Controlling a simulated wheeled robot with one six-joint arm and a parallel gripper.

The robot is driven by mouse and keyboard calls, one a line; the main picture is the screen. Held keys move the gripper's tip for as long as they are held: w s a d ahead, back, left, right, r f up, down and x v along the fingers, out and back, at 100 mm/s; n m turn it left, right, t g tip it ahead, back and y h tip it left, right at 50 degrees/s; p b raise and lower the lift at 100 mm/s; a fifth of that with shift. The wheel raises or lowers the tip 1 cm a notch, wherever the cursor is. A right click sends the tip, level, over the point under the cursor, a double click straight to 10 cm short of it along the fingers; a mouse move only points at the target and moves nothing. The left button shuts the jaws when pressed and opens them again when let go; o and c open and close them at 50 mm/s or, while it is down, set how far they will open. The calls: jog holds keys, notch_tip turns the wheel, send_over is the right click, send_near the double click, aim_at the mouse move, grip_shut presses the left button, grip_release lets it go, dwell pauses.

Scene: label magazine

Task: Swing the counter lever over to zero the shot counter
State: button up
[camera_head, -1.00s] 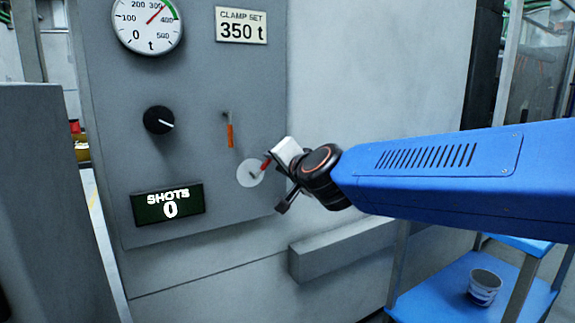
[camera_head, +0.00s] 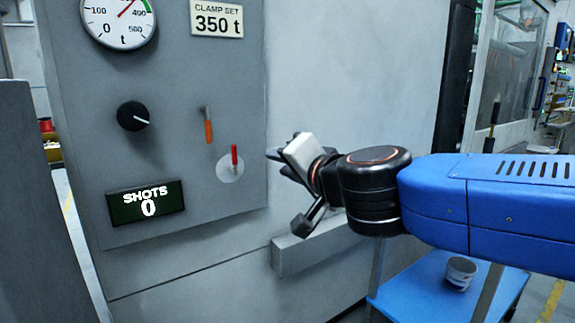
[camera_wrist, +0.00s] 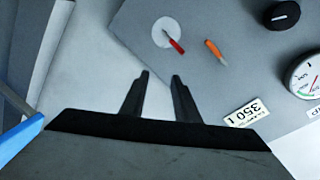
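The counter lever (camera_head: 234,156) has a red handle and stands about upright on a round pale disc (camera_head: 230,170) on the grey panel. The shot counter (camera_head: 147,204) is a dark display reading SHOTS 0. My gripper (camera_head: 272,155) is to the right of the lever, off the panel's edge and clear of it. In the wrist view the red lever (camera_wrist: 173,42) lies ahead of my gripper (camera_wrist: 160,76), whose two fingers stand apart with nothing between them.
Beside the lever are an orange-handled lever (camera_head: 208,128), a black knob (camera_head: 134,116), a round gauge (camera_head: 118,15) and a CLAMP SET 350 t plate (camera_head: 217,18). A grey ledge (camera_head: 318,246) juts out below my arm. A blue cart (camera_head: 415,285) carries a small pot (camera_head: 460,273).

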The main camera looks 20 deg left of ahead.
jog(key=shift+v, duration=0.95)
jog(key=s+d+f+n+g+h, duration=0.1)
jog(key=d+f+n, duration=0.1)
jog(key=d+f, duration=0.7)
jog(key=d+f+n+g+h, duration=0.25)
jog(key=d+f, duration=0.25)
jog(key=d, duration=0.7)
jog(key=s+d+f+g+h, duration=0.1)
jog(key=s+d+f, duration=0.3)
jog(key=d, duration=0.4)
jog(key=s+d+f+m+g+h, duration=0.1)
jog(key=s+d+f+h, duration=0.3)
jog(key=d+f, duration=0.3)
jog(key=s+d+f+m+g+h, duration=0.1)
jog(key=s+d+f+h, duration=0.1)
jog(key=s+d+f, duration=0.3)
jog(key=d, duration=0.3)
jog(key=shift+s+d+f, duration=0.2)
jog(key=shift+d+f, duration=0.1)
jog(key=shift+g+h, duration=0.25)
